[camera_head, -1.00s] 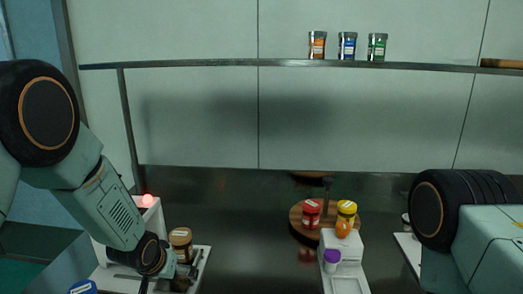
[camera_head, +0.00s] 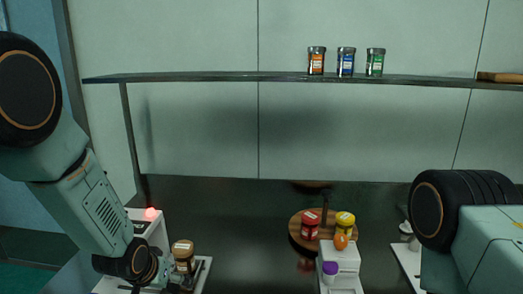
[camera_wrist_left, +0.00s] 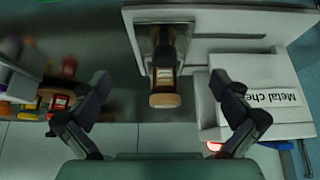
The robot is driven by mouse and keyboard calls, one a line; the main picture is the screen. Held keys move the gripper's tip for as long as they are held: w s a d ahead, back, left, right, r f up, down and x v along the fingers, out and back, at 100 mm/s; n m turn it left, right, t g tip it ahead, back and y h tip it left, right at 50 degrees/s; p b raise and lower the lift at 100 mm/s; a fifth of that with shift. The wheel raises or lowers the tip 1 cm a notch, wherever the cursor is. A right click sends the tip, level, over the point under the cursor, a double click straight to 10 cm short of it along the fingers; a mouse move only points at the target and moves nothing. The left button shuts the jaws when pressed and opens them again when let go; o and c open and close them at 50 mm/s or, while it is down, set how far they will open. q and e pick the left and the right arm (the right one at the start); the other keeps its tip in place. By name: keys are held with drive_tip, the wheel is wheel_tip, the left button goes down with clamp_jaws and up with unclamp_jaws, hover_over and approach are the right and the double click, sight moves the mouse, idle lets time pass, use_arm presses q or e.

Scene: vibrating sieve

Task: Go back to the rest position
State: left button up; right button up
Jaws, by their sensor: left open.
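My left arm comes in from the left in the head view, and its wrist is beside a white device at the lower left. My left gripper (camera_wrist_left: 166,105) is open and empty in the wrist view, its two fingers spread wide. A jar with a brown lid (camera_head: 183,252) stands on the white device's base. It also shows in the wrist view (camera_wrist_left: 166,82), ahead of the gap between the fingers and apart from both. My right arm is folded at the right edge of the head view, and its gripper is out of view.
The white device (camera_head: 147,228) has a lit red lamp (camera_head: 151,213). A round wooden stand (camera_head: 296,231) holds red (camera_head: 310,222) and yellow (camera_head: 345,222) jars. A white block (camera_head: 342,262) stands in front. A shelf (camera_head: 220,76) with several jars crosses above.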

sight(173, 287)
use_arm(q)
drive_tip(key=b+x, duration=0.4)
drive_tip(key=x, duration=0.4)
drive_tip(key=shift+s+b, duration=0.1)
drive_tip(key=shift+b, duration=0.3)
drive_tip(key=shift+a+r, duration=0.2)
drive_tip(key=shift+a, duration=1.4)
drive_tip(key=shift+a+r, duration=0.15)
drive_tip(key=shift+a, duration=0.25)
drive_tip(key=shift+w, duration=0.25)
drive_tip(key=shift+s, duration=0.1)
